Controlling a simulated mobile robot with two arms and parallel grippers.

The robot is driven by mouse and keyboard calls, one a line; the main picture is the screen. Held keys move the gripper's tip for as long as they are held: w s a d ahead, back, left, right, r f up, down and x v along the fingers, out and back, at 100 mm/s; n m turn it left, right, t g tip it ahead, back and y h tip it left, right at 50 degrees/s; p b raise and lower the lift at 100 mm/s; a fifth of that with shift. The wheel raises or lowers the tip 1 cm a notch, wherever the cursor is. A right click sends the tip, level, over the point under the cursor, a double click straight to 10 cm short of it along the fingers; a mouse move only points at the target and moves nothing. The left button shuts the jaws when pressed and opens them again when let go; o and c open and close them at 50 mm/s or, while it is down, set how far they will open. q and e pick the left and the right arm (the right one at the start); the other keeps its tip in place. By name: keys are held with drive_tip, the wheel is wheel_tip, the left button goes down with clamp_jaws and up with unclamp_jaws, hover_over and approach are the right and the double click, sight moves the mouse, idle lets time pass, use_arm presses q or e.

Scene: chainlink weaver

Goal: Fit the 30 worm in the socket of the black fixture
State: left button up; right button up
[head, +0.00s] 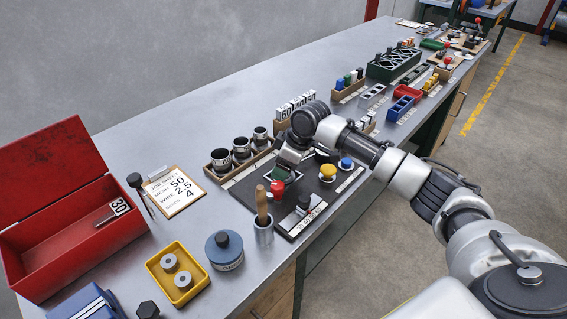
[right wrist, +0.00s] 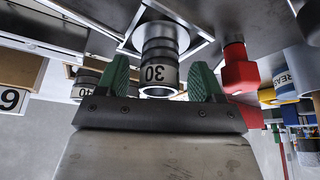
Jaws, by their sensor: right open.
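The 30 worm is a grey ribbed cylinder (right wrist: 158,60) with a white band reading 30, upside down in the right wrist view. It stands at a light-rimmed square recess, apparently the socket, in the black fixture (head: 243,191); how deep it sits cannot be told. My right gripper (right wrist: 162,75) is open, with its green fingers on either side of the cylinder and gaps visible. In the head view my right gripper (head: 287,168) is low over the fixture and hides the cylinder and socket. My left gripper is not in view.
A red knob (head: 277,189) and a yellow knob (head: 327,172) are close to the gripper. A wooden tray holds other cylinders (head: 222,159) behind left. A cup with a wooden handle (head: 263,234) stands in front. The red toolbox (head: 75,245) is far left.

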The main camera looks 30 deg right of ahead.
drive_tip(key=v, duration=1.1)
drive_tip(key=shift+f, duration=0.1)
